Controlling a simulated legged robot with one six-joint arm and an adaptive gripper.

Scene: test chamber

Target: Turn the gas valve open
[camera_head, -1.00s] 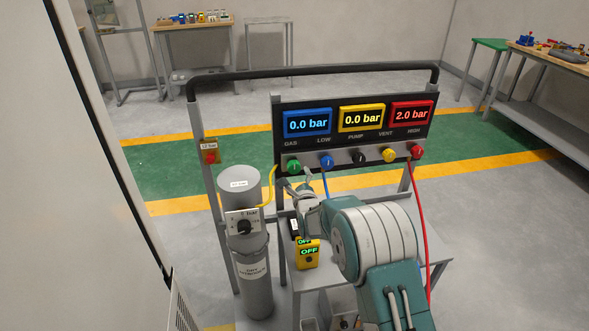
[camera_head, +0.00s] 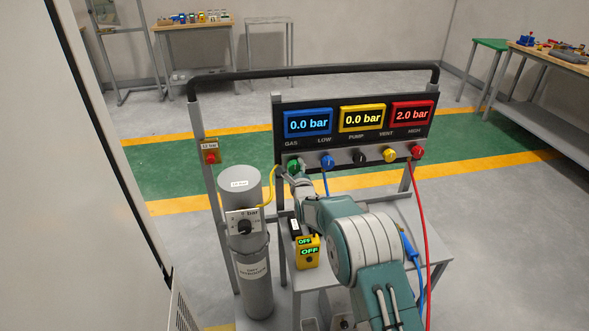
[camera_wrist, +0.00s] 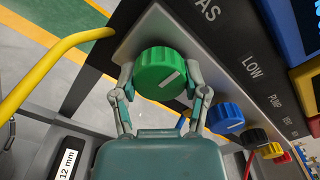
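The green gas knob (camera_head: 293,165) is at the left end of the knob row, under the GAS label. It also shows large in the wrist view (camera_wrist: 160,72), with a white mark slanting up to the right. My gripper (camera_wrist: 160,85) has one finger on each side of this knob, close to its rim. Whether the fingers touch it is hard to tell. In the head view my gripper (camera_head: 294,176) is right at the knob and partly covers it. The blue gas display (camera_head: 308,122) reads 0.0 bar.
Beside the gas knob are blue (camera_head: 327,161), black (camera_head: 359,156), yellow (camera_head: 390,155) and red (camera_head: 417,152) knobs. A yellow hose (camera_wrist: 45,62) runs close on the left. A grey cylinder (camera_head: 255,280) stands left of my arm.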

